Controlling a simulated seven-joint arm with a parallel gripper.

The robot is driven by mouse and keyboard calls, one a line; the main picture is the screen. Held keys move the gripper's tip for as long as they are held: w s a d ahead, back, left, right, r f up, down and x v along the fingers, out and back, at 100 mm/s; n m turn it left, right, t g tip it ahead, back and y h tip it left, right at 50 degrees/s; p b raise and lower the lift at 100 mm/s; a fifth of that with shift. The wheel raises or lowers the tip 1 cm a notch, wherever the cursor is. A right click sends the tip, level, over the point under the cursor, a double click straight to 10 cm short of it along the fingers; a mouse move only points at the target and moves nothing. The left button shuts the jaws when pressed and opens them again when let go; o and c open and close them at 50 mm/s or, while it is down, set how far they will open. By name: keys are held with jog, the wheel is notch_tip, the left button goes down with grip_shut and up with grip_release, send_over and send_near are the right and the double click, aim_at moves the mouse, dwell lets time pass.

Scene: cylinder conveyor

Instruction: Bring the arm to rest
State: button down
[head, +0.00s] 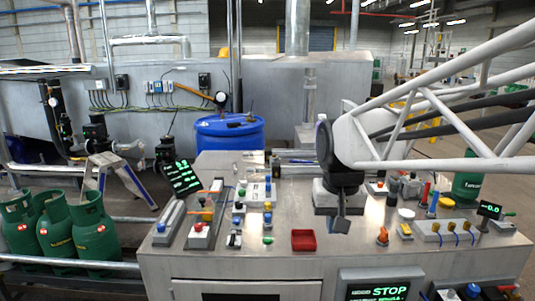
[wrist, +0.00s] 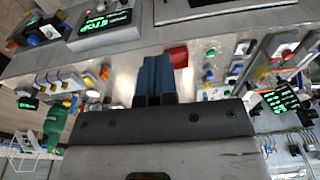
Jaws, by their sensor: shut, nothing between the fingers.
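My gripper (head: 341,226) hangs on the end of my arm, pointing down above the steel console, right of the middle of the head view. In the wrist view its two blue-grey fingers (wrist: 155,68) are together with nothing between them. The red tray (head: 304,240) sits on the console just left of the gripper and a little nearer the front edge. It also shows beside the fingertips in the wrist view (wrist: 178,56). The gap between the fingertips and the console top is hard to judge.
The steel console (head: 275,262) carries buttons and switches on its left, and small bottles and knobs on its right. A STOP screen (head: 375,291) is on its front. Green gas cylinders (head: 95,232) stand at the left. A blue drum (head: 229,135) is behind.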

jog(key=s+d+f, duration=0.2)
jog(key=s+f, duration=0.1)
jog(key=s, duration=0.5)
jog(key=s+d+f+t, duration=0.1)
jog(key=s+d+f, duration=0.2)
jog(key=s, duration=0.6)
jog(key=shift+f, duration=0.4)
